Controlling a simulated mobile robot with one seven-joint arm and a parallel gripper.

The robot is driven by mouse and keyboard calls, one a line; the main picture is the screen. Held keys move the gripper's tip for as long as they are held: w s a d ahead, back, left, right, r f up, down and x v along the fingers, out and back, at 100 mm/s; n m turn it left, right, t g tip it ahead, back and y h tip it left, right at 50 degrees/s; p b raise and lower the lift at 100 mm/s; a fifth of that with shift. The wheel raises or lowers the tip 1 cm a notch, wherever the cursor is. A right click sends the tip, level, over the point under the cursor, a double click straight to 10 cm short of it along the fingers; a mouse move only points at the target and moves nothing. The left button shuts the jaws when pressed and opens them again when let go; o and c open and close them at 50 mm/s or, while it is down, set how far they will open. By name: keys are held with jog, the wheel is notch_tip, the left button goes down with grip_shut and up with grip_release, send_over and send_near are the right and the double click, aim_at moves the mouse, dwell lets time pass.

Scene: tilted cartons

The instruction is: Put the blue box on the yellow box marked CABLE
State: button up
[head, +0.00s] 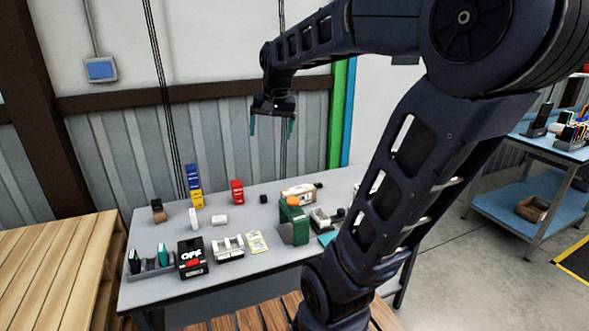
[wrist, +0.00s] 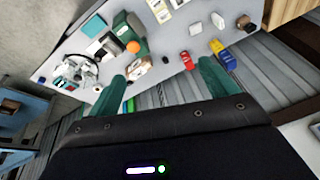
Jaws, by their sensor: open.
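A blue box (head: 192,171) shows at the back left of the grey table, directly above yellow box faces (head: 197,201) in the head view. In the wrist view blue (wrist: 224,54) and yellow (wrist: 216,46) sit close together at the right. I cannot tell how the blue and yellow boxes rest on each other, and no CABLE marking is legible. My gripper (head: 272,126) is open and empty, high above the back of the table, to the right of these boxes. Its two green fingers (wrist: 162,72) are wide apart in the wrist view.
A red box (head: 237,192) stands right of the blue and yellow boxes. A white bottle (head: 193,218) and white block (head: 220,219) are in front. A black OFF box (head: 192,258) and green carton (head: 293,222) stand nearer. The ribbed wall (head: 225,140) is close behind the table.

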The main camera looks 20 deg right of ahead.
jog(key=s+d+f+n+t, duration=0.1)
jog(key=s+f+n, duration=0.2)
jog(key=s+f, duration=0.4)
jog(key=s, duration=0.6)
jog(key=shift+d+n, duration=0.3)
jog(key=shift+d, duration=0.1)
